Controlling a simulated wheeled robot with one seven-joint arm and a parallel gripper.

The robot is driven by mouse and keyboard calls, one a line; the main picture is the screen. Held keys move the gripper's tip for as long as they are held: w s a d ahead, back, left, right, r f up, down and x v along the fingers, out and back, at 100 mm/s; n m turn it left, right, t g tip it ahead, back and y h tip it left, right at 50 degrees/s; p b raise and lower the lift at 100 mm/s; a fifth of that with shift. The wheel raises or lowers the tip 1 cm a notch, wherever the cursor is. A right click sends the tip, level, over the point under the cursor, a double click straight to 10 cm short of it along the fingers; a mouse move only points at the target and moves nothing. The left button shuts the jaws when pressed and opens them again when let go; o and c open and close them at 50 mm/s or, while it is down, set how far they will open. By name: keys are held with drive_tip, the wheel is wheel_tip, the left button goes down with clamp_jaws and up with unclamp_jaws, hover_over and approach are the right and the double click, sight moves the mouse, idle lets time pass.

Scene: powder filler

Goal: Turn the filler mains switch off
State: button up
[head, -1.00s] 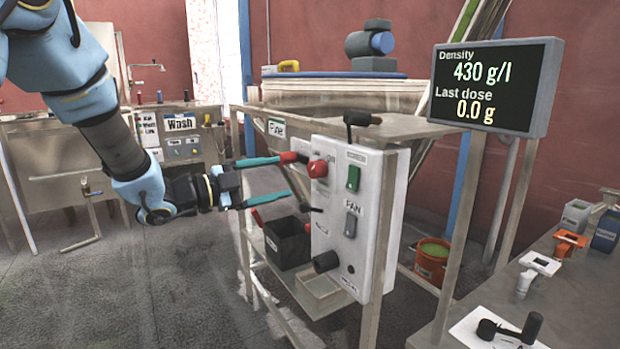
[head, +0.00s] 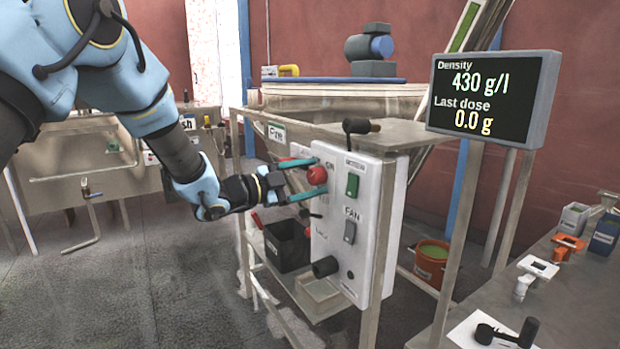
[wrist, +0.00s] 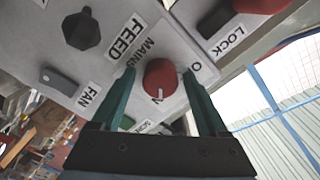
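The mains switch is a red round knob (head: 317,175) near the top left of the white control panel (head: 340,275). In the wrist view the red knob (wrist: 160,78) sits beside the MAINS label (wrist: 138,55), with an O label partly visible to its right. My gripper (head: 305,180) is at the panel, its two teal fingers apart. In the wrist view my gripper (wrist: 162,90) has one finger on each side of the knob. Clear gaps seem to show between fingers and knob; contact cannot be told.
The green switch (head: 352,185) and grey FAN switch (head: 350,231) are on the same panel. A black knob (wrist: 81,30) is by the FEED label. A red LOCK handle (wrist: 258,5) is nearby. A display (head: 493,98) reads 430 g/l and 0.0 g.

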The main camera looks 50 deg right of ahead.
clamp_jaws()
idle(0.4)
drive_tip(key=shift+n, duration=0.5)
drive_tip(key=n+p, duration=0.1)
drive_tip(key=n, duration=0.2)
drive_tip(key=shift+r+n+p, duration=0.1)
drive_tip(key=shift+n+p, duration=0.3)
drive_tip(key=n+p, duration=0.2)
drive_tip(key=n, duration=0.2)
drive_tip(key=shift+n, duration=0.3)
drive_tip(key=n+p, duration=0.3)
drive_tip(key=n, duration=0.1)
drive_tip(key=shift+n+p, duration=1.05)
drive_tip(key=shift+n, duration=1.15)
